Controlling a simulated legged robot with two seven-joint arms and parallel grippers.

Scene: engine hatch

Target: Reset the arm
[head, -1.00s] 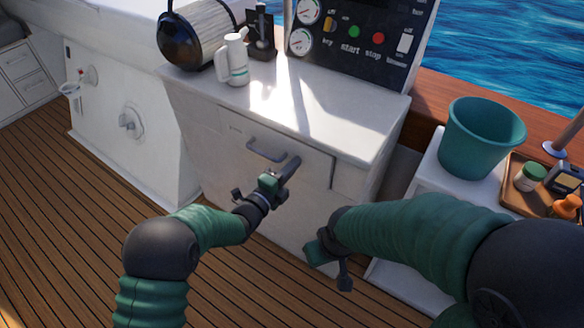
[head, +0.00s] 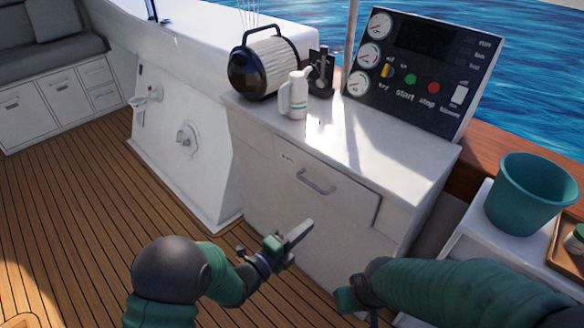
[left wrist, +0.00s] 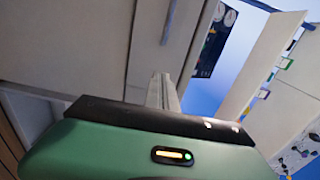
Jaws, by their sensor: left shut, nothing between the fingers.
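My left gripper (head: 298,236) is shut and empty. In the head view it is in front of the white cabinet, below the grey handle (head: 316,183) of the hatch (head: 335,200), apart from it. The hatch appears closed. In the left wrist view the shut fingers (left wrist: 163,92) point toward the pale cabinet front, with the handle (left wrist: 169,22) beyond them. My right arm comes in from the right in the head view; its gripper end (head: 358,298) is low near the cabinet's right side, and its fingers cannot be made out.
The cabinet top (head: 375,160) bears a white jug (head: 294,95), a dark-ended cylinder (head: 268,65) and a control panel (head: 415,75). A teal bucket (head: 530,195) stands at right beside a wooden tray (head: 566,250). The plank floor (head: 80,210) at left is clear.

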